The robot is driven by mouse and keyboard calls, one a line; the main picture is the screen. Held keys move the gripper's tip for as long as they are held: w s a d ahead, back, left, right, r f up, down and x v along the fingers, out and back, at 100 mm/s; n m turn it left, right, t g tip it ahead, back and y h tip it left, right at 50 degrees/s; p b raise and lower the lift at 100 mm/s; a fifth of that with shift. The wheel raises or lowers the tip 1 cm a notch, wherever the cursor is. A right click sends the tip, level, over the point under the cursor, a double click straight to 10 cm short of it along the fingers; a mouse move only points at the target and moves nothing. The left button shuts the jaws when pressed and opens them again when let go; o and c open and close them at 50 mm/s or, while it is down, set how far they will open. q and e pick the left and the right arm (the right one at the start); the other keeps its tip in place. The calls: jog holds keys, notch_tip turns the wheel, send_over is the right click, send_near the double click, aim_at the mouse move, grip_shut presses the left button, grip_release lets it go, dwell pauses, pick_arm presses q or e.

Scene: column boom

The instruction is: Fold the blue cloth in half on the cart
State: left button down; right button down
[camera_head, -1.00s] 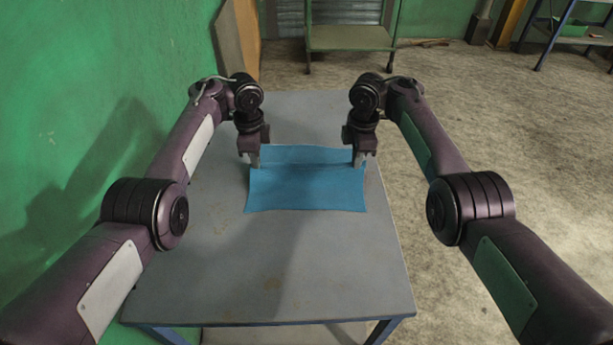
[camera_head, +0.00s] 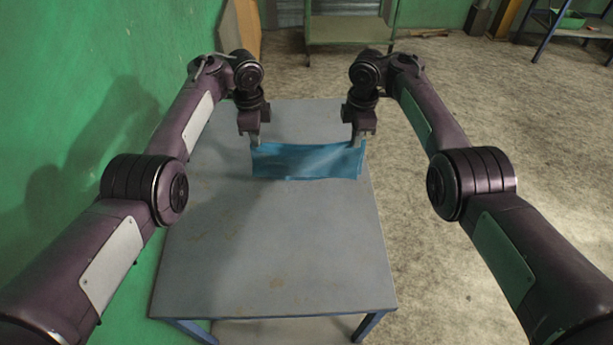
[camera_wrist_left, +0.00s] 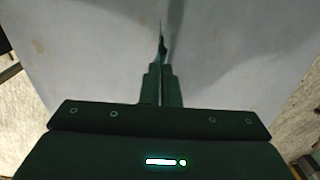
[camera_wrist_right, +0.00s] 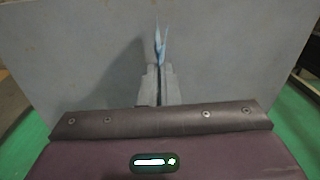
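The blue cloth (camera_head: 307,162) hangs as a narrow strip between my two grippers over the grey-topped cart (camera_head: 275,255). My left gripper (camera_head: 256,140) is shut on its upper left corner, and my right gripper (camera_head: 357,140) is shut on its upper right corner. In the left wrist view the cloth (camera_wrist_left: 162,45) shows edge-on beyond closed fingers. In the right wrist view the cloth (camera_wrist_right: 160,45) splits into two thin flaps beyond closed fingers. I cannot tell whether its lower edge touches the cart.
The cart top is otherwise bare, with free room in front of the cloth. A green wall (camera_head: 90,90) stands close on the left. Open concrete floor (camera_head: 470,130) lies to the right.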

pick_arm(q)
jog(key=shift+r, duration=0.4)
pick_arm(e)
jog(key=shift+r, duration=0.4)
pick_arm(q)
jog(key=shift+w+f, duration=0.1)
pick_arm(e)
jog(key=shift+f, duration=0.1)
